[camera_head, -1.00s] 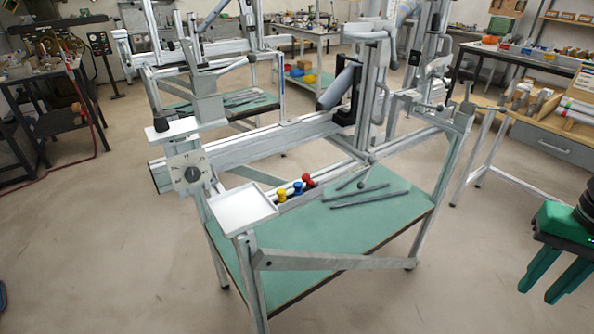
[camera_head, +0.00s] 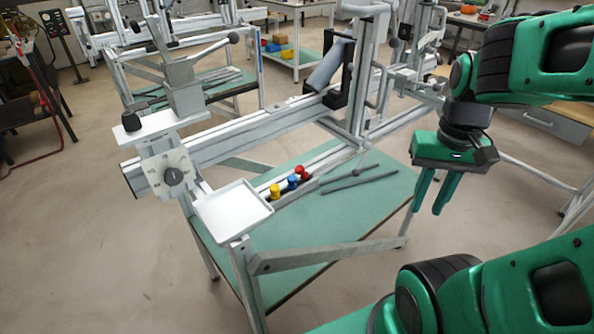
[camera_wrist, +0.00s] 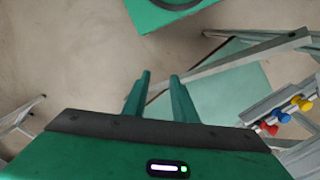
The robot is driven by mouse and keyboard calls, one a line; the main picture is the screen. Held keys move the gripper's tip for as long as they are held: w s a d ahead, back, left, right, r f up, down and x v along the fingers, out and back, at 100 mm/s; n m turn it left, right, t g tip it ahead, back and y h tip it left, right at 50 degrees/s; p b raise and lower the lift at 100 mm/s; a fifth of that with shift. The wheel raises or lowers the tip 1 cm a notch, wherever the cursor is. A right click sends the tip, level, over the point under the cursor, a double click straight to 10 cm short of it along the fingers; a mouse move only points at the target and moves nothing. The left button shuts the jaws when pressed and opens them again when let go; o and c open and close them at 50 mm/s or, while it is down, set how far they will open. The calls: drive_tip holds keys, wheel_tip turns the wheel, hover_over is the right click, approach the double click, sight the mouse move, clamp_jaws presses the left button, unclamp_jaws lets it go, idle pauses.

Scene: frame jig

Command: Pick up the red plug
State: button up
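The red plug (camera_head: 303,172) stands in a narrow grey rail on the frame jig, at the far end of a row. The blue plug (camera_head: 293,182) is beside it, then the yellow plug (camera_head: 275,191). In the wrist view the red plug (camera_wrist: 266,130) is at the right edge, with the blue (camera_wrist: 282,117) and yellow (camera_wrist: 305,104) plugs beyond it. My green gripper (camera_head: 433,193) hangs to the right of the plugs, well apart from them. Its two fingers are apart with nothing between them; they also show in the wrist view (camera_wrist: 159,94).
A white tray (camera_head: 232,212) sits just left of the plugs. Grey bars (camera_head: 358,180) lie on the green shelf (camera_head: 310,225). A grey upright with clamps (camera_head: 375,70) rises behind the plugs.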

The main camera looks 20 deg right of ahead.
drive_tip(key=m, duration=1.6)
approach(302, 167)
drive_tip(key=shift+f, duration=0.25)
wheel_tip(302, 167, down, 10)
drive_tip(key=shift+w+r, duration=0.1)
drive_tip(key=shift+w, duration=0.05)
